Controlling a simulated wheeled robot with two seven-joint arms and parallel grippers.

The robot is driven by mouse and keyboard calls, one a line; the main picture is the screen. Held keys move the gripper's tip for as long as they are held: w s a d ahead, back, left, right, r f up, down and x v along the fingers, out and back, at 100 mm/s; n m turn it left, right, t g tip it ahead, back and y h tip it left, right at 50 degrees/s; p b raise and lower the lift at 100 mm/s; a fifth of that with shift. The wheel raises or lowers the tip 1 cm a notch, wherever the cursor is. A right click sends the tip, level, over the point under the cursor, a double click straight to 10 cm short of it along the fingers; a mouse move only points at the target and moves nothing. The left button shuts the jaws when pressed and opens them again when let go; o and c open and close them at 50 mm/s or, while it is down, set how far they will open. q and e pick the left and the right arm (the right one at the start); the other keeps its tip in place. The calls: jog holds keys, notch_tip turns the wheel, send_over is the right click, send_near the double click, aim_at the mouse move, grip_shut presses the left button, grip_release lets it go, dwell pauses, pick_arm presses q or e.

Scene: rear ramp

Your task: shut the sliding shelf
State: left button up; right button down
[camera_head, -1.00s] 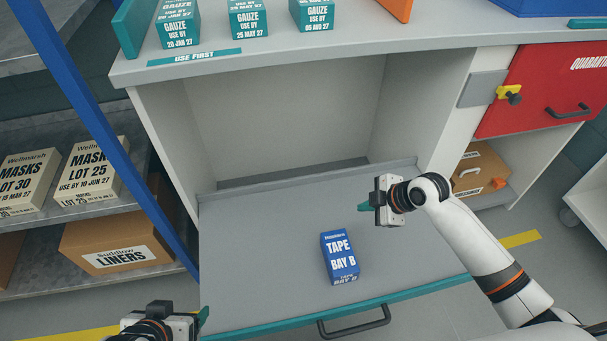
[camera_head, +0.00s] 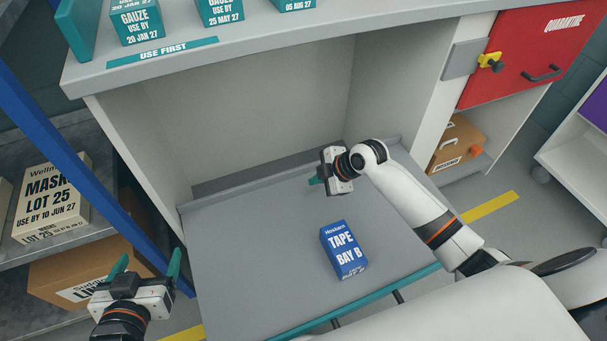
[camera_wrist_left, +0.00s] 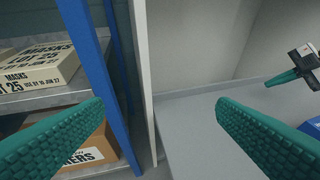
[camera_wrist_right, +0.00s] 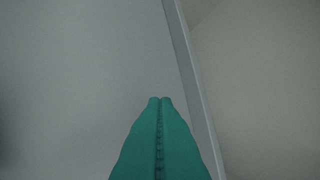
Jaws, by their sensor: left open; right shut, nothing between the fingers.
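The sliding shelf (camera_head: 255,250) is a grey tray pulled out from the counter's open bay, with a teal front edge (camera_head: 290,330) and a dark handle partly hidden by my right arm. A blue tape box (camera_head: 343,249) lies on it. My right gripper (camera_head: 314,181) is shut and empty, above the shelf near its back right; its closed teal fingers (camera_wrist_right: 159,135) fill the lower middle of the right wrist view. My left gripper (camera_head: 147,265) is open and empty, left of the shelf. Its spread fingers (camera_wrist_left: 175,125) show the shelf's left edge between them.
A blue post (camera_head: 85,155) and a rack with a masks carton (camera_head: 50,200) and a liners carton (camera_head: 85,270) stand close on the left. Gauze boxes (camera_head: 135,22) stand on the counter above. A red quarantine door (camera_head: 525,50) is at right.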

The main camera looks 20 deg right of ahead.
aim_at(294, 177)
jog(key=b+x, duration=0.1)
jog(key=x, duration=0.2)
jog(key=shift+a+f, duration=0.1)
jog(key=shift+f, duration=0.1)
jog(key=w+b, duration=0.1)
jog(key=w, duration=0.2)
jog(key=shift+w+a+f, duration=0.1)
pick_arm(q)
notch_tip(294, 177, up, 11)
jog(key=w+d+t+h, duration=0.2)
jog(key=t, duration=0.5)
jog(key=shift+f+t+b, duration=0.15)
jog(key=shift+t+b, duration=0.15)
jog(key=shift+t, duration=0.1)
pick_arm(e)
jog(key=shift+w, duration=0.5)
pick_arm(q)
jog(key=shift+d, duration=0.1)
pick_arm(e)
jog(key=shift+w, duration=0.15)
